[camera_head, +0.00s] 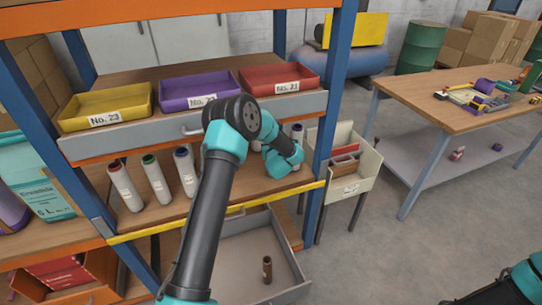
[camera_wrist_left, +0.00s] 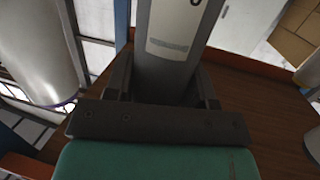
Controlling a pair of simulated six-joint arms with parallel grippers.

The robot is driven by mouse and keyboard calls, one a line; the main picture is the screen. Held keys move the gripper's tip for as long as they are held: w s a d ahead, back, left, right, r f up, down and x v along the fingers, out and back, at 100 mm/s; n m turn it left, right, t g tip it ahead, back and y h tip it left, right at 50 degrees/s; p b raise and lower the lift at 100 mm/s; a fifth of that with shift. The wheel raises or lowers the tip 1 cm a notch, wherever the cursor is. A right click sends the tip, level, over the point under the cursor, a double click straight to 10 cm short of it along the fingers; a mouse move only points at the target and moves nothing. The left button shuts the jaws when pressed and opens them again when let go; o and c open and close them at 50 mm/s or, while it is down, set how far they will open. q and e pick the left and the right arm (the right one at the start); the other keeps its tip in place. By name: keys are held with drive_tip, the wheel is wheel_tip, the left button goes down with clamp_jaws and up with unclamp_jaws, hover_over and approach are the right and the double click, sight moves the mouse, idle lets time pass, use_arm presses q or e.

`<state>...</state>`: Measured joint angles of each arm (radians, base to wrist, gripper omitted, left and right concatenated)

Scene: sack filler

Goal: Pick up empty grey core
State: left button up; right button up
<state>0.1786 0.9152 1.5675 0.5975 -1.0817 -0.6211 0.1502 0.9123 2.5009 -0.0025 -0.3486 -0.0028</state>
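My left arm reaches into the middle shelf bay in the head view. Its wrist (camera_head: 283,155) is at the right end of the shelf, and the fingers are hidden there. In the left wrist view, the left gripper (camera_wrist_left: 165,90) has a finger on each side of a grey cylinder (camera_wrist_left: 172,45) with a pale label band. The cylinder stands between the fingers; whether both press on it is unclear. A pale cylinder with a dark top (camera_head: 297,131) shows just behind the wrist. Only a piece of my right arm (camera_head: 515,285) shows at the lower right; its gripper is out of view.
Three pale cylinders with coloured tops (camera_head: 155,180) stand left on the shelf. Yellow (camera_head: 105,107), purple (camera_head: 197,91) and red (camera_head: 279,80) trays sit above. A brown tube (camera_head: 267,268) stands in the open drawer (camera_head: 285,293) below. Another white cylinder (camera_wrist_left: 45,50) is close left of the gripper.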

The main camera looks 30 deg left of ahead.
use_arm(q)
drive_tip(key=c, duration=0.6)
drive_tip(key=shift+o, duration=0.2)
drive_tip(key=shift+r, duration=0.1)
drive_tip(key=s+a+r+v, duration=0.1)
drive_tip(key=a+r+v, duration=0.1)
drive_tip(key=v, duration=1.4)
drive_tip(key=shift+s+r, duration=0.2)
drive_tip(key=shift+s, duration=0.1)
